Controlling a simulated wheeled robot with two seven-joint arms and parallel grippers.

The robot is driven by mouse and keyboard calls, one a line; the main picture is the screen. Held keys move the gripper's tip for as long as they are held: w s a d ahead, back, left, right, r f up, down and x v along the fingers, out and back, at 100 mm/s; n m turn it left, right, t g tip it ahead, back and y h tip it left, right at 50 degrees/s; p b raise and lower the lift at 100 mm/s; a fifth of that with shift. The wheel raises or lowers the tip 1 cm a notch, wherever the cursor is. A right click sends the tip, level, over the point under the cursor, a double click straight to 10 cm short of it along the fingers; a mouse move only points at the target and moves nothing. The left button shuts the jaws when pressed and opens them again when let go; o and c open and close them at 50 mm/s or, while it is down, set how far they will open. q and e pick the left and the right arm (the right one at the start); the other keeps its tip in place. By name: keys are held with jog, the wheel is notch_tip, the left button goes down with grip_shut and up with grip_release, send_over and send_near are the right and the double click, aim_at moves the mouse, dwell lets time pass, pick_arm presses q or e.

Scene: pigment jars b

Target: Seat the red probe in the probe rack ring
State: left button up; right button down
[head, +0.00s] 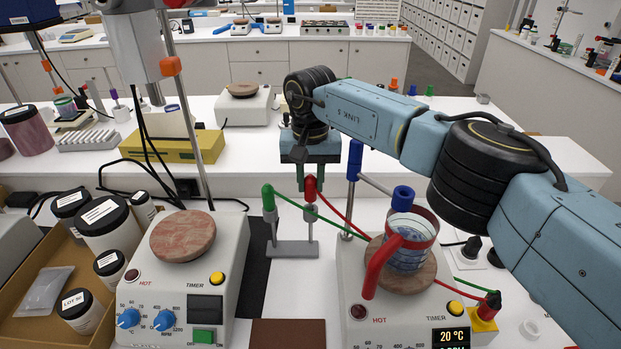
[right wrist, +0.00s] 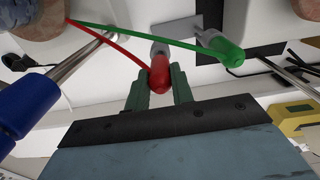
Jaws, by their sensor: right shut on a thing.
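The red probe (head: 311,187) has a red cap and a trailing red cable. My right gripper (head: 310,178) is shut on its cap from behind and above. In the right wrist view, the red probe (right wrist: 159,76) sits between the green fingers of the gripper (right wrist: 160,92). The probe rack (head: 293,248) is a grey base with two posts. The green probe (head: 268,198) stands at the left post; it also shows in the right wrist view (right wrist: 224,50). The red probe is upright at the right post's ring (head: 311,209). I cannot tell whether its stem is inside the ring. My left gripper is not in view.
A beaker with a red handle (head: 372,268) stands on the right hotplate (head: 355,327), beside a blue clamp (head: 355,160). The left hotplate (head: 225,262) is bare on top. The red and green cables cross toward the right. A box of jars (head: 30,262) is at left.

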jog(key=shift+f+b, duration=0.95)
jog(key=shift+f, duration=0.25)
jog(key=c, duration=1.1)
grip_release()
jog(key=shift+r, duration=0.1)
notch_tip(320, 180, up, 13)
jog(key=shift+r, duration=0.2)
